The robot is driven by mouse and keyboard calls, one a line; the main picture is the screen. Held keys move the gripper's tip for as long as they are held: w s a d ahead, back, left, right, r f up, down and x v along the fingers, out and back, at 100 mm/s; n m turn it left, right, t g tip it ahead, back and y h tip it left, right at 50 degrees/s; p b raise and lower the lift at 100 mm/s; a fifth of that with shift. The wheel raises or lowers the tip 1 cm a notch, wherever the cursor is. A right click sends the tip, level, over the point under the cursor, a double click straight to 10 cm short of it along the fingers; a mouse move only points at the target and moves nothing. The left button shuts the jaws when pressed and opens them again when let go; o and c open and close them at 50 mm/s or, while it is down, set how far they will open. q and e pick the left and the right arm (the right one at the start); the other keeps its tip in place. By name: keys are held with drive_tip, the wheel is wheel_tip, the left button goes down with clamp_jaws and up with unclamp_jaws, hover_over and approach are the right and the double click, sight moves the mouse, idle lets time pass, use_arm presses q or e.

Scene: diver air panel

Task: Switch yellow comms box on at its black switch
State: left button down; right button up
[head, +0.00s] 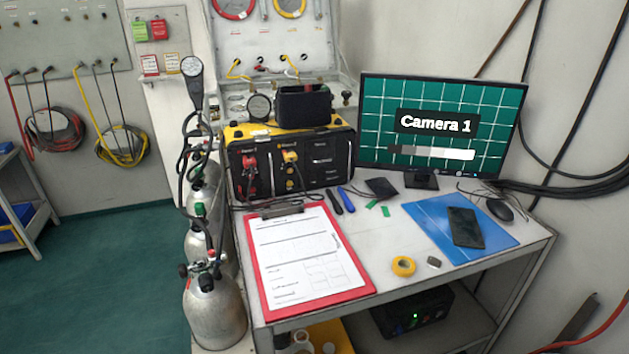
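The comms box (326,180) stands at the back left of the desk. Its top edge is yellow and its front panel is black. Red plugs (250,172) and yellow plugs (291,170) sit in the left and middle of the panel, with white labels to the right. I cannot make out a black switch on it at this size. A black case or pouch (304,105) rests on top of the box and hides part of it. Neither of my grippers is in view.
A red clipboard (263,283) lies in front of the box. A monitor (440,128) stands to its right. A blue mat (438,215) holds a black phone (465,228). Yellow tape (403,266) lies near the front edge. Metal gas cylinders (214,312) stand left of the desk.

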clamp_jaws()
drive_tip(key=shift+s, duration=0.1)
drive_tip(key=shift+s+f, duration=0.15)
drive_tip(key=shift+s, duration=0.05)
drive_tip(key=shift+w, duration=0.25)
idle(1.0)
